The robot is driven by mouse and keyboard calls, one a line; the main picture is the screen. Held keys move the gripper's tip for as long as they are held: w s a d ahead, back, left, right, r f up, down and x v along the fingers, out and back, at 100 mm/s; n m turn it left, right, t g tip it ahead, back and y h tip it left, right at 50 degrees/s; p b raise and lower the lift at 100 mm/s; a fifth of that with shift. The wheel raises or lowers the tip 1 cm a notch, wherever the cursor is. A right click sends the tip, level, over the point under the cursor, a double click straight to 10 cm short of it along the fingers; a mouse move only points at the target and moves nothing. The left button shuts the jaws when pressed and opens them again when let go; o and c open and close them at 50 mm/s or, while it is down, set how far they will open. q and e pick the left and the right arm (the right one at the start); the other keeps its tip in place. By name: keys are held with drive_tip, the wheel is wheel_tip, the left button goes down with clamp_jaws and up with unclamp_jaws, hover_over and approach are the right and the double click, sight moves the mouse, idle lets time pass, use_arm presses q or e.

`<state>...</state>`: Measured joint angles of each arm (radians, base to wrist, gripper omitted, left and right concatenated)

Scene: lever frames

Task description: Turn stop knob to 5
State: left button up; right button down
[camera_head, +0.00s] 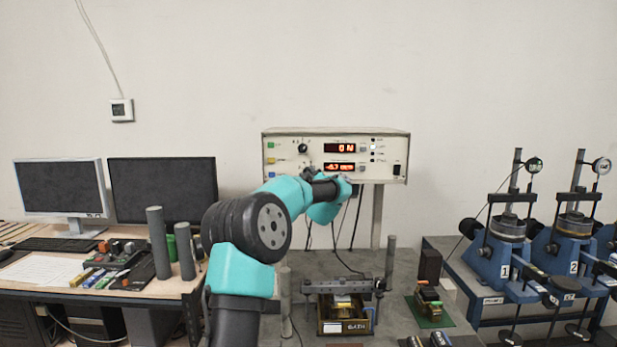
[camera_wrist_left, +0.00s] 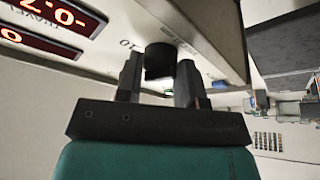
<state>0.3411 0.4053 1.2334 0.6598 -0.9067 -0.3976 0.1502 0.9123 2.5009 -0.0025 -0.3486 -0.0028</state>
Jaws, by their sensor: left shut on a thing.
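The stop knob (camera_wrist_left: 160,60) is a small black cylinder on the pale front panel of the control box (camera_head: 384,137). In the left wrist view it sits between the two fingers of my left gripper (camera_wrist_left: 159,82), which is shut on it. A printed "10" shows on the panel beside the knob. In the head view my left gripper (camera_head: 311,174) reaches the lower middle of the panel, and the stop knob is hidden behind it. The pointer and most of the scale are not readable. My right gripper is not in view.
Another black knob (camera_head: 303,147) sits just above on the panel, left of two red displays (camera_head: 340,148). A black switch (camera_head: 397,170) is at the panel's right. Below stands a metal test rig (camera_head: 345,313); blue machines (camera_head: 503,262) stand right, monitors (camera_head: 162,190) left.

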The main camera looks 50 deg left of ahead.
use_arm(q)
drive_tip(key=n+g, duration=0.1)
drive_tip(key=n, duration=0.2)
drive_tip(key=n+g, duration=0.2)
drive_tip(key=n, duration=0.2)
drive_tip(key=shift+d+r, duration=0.1)
idle(0.4)
drive_tip(key=o, duration=0.9)
drive_tip(key=v, duration=1.7)
drive_tip(key=shift+s+d+r, duration=0.1)
drive_tip(key=shift+d+r, duration=0.1)
drive_tip(key=shift+d, duration=0.05)
